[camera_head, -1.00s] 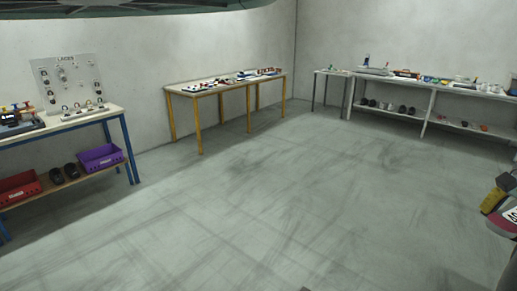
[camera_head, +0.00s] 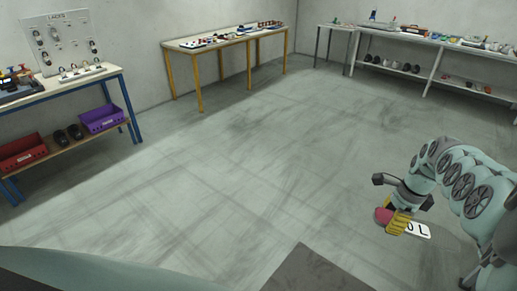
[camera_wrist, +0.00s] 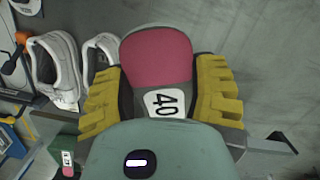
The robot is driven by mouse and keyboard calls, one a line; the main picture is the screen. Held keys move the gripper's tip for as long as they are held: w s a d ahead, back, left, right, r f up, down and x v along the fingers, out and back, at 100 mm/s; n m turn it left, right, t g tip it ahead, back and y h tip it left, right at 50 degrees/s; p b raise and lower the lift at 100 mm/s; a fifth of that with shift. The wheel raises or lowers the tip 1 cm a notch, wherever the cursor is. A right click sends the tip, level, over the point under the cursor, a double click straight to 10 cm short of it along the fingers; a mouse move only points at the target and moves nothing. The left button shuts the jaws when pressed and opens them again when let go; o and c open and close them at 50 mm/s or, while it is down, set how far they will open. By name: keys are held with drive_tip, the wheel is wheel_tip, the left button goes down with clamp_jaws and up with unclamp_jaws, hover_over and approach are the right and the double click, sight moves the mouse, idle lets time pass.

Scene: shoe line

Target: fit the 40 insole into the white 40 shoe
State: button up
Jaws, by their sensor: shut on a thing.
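The insole (camera_wrist: 156,55) is pinkish red with a dark edge and a white tag (camera_wrist: 167,102) reading 40. My gripper (camera_wrist: 158,92) is shut on it, with a yellow finger on each side. In the head view, my gripper (camera_head: 398,222) hangs over the open floor at the lower right, and the insole's reddish end (camera_head: 383,215) sticks out to the left. Two white shoes (camera_wrist: 55,65) (camera_wrist: 100,52) show at the left of the wrist view, apart from the insole. I cannot read a size on them.
A laces bench (camera_head: 75,85) with red (camera_head: 22,150) and purple (camera_head: 102,118) bins stands at the left. A yellow-legged table (camera_head: 200,88) stands at the back wall. A long bench (camera_head: 428,85) with shoes on its lower shelf stands at the back right. The middle floor is clear.

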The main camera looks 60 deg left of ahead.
drive_tip(key=s+f+m+y+p, duration=0.1)
drive_tip(key=s+f+m+p, duration=0.1)
drive_tip(key=s+f, duration=0.35)
drive_tip(key=s+f+m+p, duration=0.2)
drive_tip(key=s+f, duration=0.1)
drive_tip(key=s, duration=0.6)
drive_tip(key=shift+y, duration=0.8)
drive_tip(key=shift+w+d+f+b, duration=0.8)
drive_tip(key=shift+d+f+b, duration=0.55)
drive_tip(key=shift+d+b, duration=0.85)
drive_tip(key=shift+w+d+f+b, duration=0.75)
drive_tip(key=shift+d+f+b, duration=0.85)
drive_tip(key=shift+d, duration=1.05)
drive_tip(key=shift+w+d+f+b, duration=0.8)
drive_tip(key=shift+d+f+b, duration=0.3)
drive_tip(key=shift+d+b, duration=1.25)
drive_tip(key=shift+d, duration=0.1)
drive_tip(key=o, duration=1.1)
